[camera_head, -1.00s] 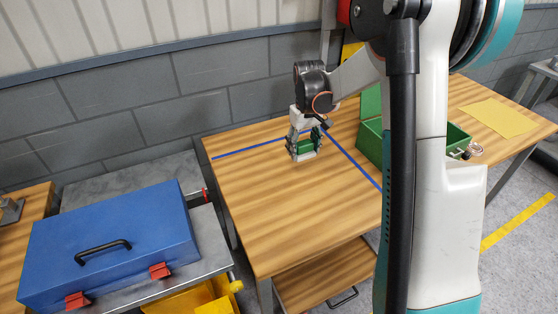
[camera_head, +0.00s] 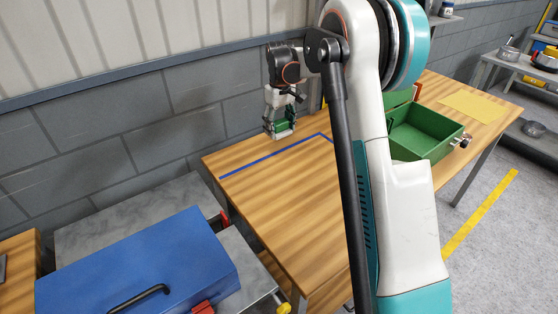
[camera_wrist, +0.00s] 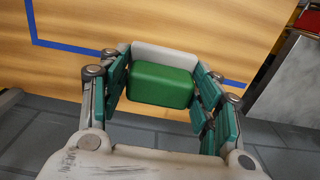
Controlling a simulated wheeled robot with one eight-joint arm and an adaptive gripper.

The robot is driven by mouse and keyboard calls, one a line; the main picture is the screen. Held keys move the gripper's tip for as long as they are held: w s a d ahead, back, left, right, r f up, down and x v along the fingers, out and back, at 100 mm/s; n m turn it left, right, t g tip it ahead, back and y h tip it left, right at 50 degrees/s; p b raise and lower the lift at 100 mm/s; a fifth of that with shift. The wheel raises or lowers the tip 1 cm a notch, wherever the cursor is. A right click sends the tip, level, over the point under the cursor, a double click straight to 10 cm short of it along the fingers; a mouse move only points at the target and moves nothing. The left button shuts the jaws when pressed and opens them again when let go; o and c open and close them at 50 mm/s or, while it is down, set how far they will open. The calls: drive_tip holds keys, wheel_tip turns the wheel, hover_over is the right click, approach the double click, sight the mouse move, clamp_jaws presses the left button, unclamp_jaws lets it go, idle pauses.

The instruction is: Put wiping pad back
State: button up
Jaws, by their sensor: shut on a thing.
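My gripper (camera_head: 280,126) is shut on the wiping pad, a small block with a green body and a pale grey layer. In the wrist view the pad (camera_wrist: 160,84) sits between the teal finger pads of my gripper (camera_wrist: 163,92), its pale side facing the table. In the head view the gripper hangs over the back edge of the wooden table (camera_head: 262,200), near the wall. The pad is mostly covered by the fingers there. An open green box (camera_head: 425,133) stands on the table to the right, partly behind my arm; its visible inside looks empty.
Blue tape (camera_head: 270,156) marks lines on the table. A yellow sheet (camera_head: 472,106) lies at the table's right end. A blue case (camera_head: 140,265) rests on a grey cart at the lower left. The grey block wall (camera_head: 170,110) is close behind the gripper. The table's middle is clear.

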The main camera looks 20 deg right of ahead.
sight(280, 163)
wheel_tip(280, 163, down, 13)
drive_tip(key=b, duration=0.3)
drive_tip(key=shift+b, duration=0.3)
drive_tip(key=shift+f, duration=0.1)
drive_tip(key=shift+f, duration=0.15)
drive_tip(key=o, duration=1.2)
